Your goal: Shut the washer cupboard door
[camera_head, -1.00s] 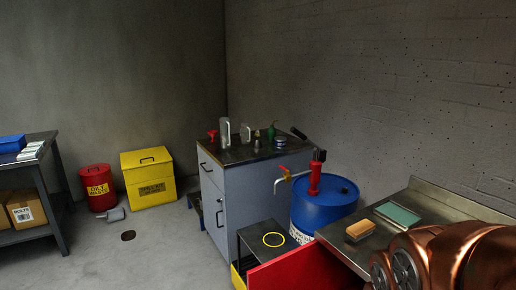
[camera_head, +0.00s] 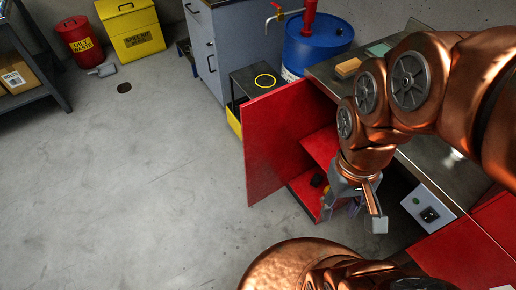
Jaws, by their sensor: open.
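The washer cupboard is the red unit under a steel worktop (camera_head: 330,72). Its red door (camera_head: 278,138) stands open at the left, swung out from the unit. Behind it the red interior shows a shelf (camera_head: 321,147) and a small dark item (camera_head: 317,180) low down. My gripper (camera_head: 352,212) is open and points down in front of the cupboard opening, to the right of the door. It looks apart from the door and empty. My arm hides much of the opening and worktop.
A grey control box (camera_head: 428,207) with a switch sits at the worktop's front edge. A blue drum (camera_head: 318,45) and a low dark stand (camera_head: 250,82) are behind the door. The floor (camera_head: 160,190) left of the door is clear.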

